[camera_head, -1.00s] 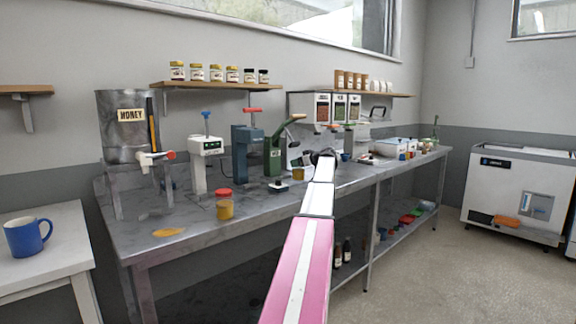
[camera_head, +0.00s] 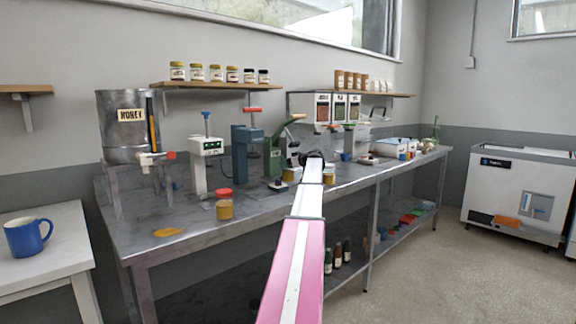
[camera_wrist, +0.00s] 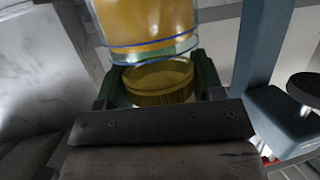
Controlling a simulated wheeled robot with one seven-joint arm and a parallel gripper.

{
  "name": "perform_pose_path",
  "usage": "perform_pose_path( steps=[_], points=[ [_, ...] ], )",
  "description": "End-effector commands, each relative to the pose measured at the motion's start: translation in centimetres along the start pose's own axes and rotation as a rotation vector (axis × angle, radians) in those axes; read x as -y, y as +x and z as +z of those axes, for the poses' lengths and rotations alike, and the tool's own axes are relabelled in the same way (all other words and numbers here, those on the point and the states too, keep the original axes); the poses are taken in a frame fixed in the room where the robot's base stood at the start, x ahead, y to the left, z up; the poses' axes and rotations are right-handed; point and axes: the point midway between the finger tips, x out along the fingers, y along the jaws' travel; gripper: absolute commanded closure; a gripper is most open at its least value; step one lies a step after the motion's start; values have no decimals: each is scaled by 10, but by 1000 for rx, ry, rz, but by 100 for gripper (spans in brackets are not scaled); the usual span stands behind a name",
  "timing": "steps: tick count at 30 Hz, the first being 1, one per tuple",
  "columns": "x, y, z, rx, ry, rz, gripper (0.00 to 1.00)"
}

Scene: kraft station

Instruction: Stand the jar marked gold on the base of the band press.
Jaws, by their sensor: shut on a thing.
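My gripper (camera_wrist: 155,88) is shut on a jar with a ribbed gold lid (camera_wrist: 160,98), seen between the fingers in the wrist view. Amber glass with blue rings (camera_wrist: 150,25) fills the space just beyond the lid; I cannot tell if it is the same jar. In the head view my arm hides most of the gripper. Amber jars show left (camera_head: 290,174) and right (camera_head: 329,174) of its end. Presses stand on the bench: a blue one with a red handle (camera_head: 246,150) and a green one with a lever (camera_head: 274,155). No name marks the band press; no gold marking is readable.
A red-lidded amber jar (camera_head: 224,204) stands near the bench front, right of an amber patch (camera_head: 168,232). A white machine with a blue knob (camera_head: 207,155) and the honey tank (camera_head: 125,125) stand left.

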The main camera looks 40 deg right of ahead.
Motion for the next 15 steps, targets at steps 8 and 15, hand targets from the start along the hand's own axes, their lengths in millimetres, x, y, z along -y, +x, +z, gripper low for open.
perform_pose_path(
  steps=[8, 15],
  points=[
    [0, 0, 0, -1, 0, 0, 12],
    [0, -6, 0, -1, 0, 1, 12]
  ],
)
